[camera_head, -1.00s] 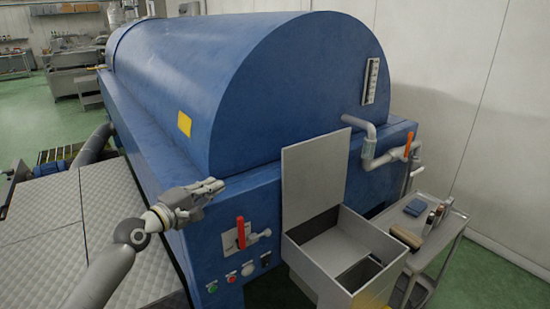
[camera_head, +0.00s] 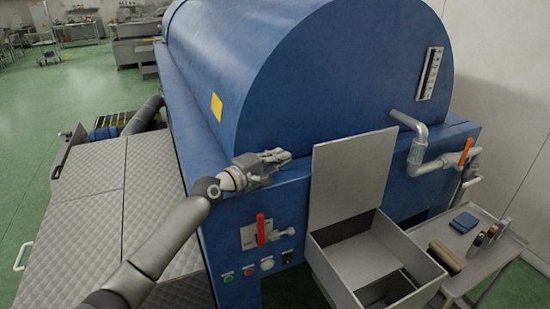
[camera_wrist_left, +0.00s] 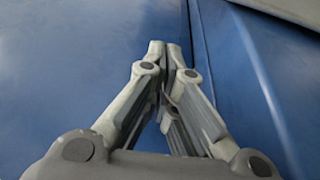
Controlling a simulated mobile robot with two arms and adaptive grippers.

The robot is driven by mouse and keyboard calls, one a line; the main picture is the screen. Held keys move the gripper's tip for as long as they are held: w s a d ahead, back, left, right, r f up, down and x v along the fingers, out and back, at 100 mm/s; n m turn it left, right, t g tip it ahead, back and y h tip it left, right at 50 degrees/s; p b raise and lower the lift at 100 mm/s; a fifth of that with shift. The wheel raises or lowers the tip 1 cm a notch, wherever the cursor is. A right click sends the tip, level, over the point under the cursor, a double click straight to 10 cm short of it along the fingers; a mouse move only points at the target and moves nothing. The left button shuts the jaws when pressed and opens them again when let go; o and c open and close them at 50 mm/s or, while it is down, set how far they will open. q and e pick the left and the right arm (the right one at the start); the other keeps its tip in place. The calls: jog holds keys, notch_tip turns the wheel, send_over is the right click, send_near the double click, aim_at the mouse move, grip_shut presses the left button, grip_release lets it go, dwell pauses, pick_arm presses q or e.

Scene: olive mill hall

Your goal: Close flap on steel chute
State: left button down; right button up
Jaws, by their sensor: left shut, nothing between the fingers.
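The steel chute (camera_head: 330,268) is an open grey box on the front of the blue machine. Its flap (camera_head: 349,178), a flat grey plate, stands upright at the chute's back edge, so the chute is open on top. My left gripper (camera_head: 286,157) is shut and empty in front of the machine, just left of the flap's upper part, with a small gap to it. In the left wrist view my left gripper (camera_wrist_left: 166,45) has its fingertips together before blue metal. A grey edge at that view's top right may be the flap. My right gripper is not in view.
The blue machine (camera_head: 330,90) fills the middle. A red-handled lever (camera_head: 260,228) and buttons sit left of the chute. A pipe with an orange-handled valve (camera_head: 466,151) is to the right. A cart (camera_head: 490,262) with small items stands right of the chute.

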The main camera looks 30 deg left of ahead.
pick_arm(q)
jog(key=x, duration=0.6)
jog(key=shift+w+d+f+p, duration=0.1)
jog(key=shift+w+d+p, duration=0.05)
jog(key=shift+w+p, duration=0.15)
jog(key=s+d+p, duration=0.2)
jog(key=p, duration=0.1)
jog(key=shift+s, duration=0.1)
jog(key=shift+s+d+p, duration=0.4)
jog(key=shift+d, duration=0.1)
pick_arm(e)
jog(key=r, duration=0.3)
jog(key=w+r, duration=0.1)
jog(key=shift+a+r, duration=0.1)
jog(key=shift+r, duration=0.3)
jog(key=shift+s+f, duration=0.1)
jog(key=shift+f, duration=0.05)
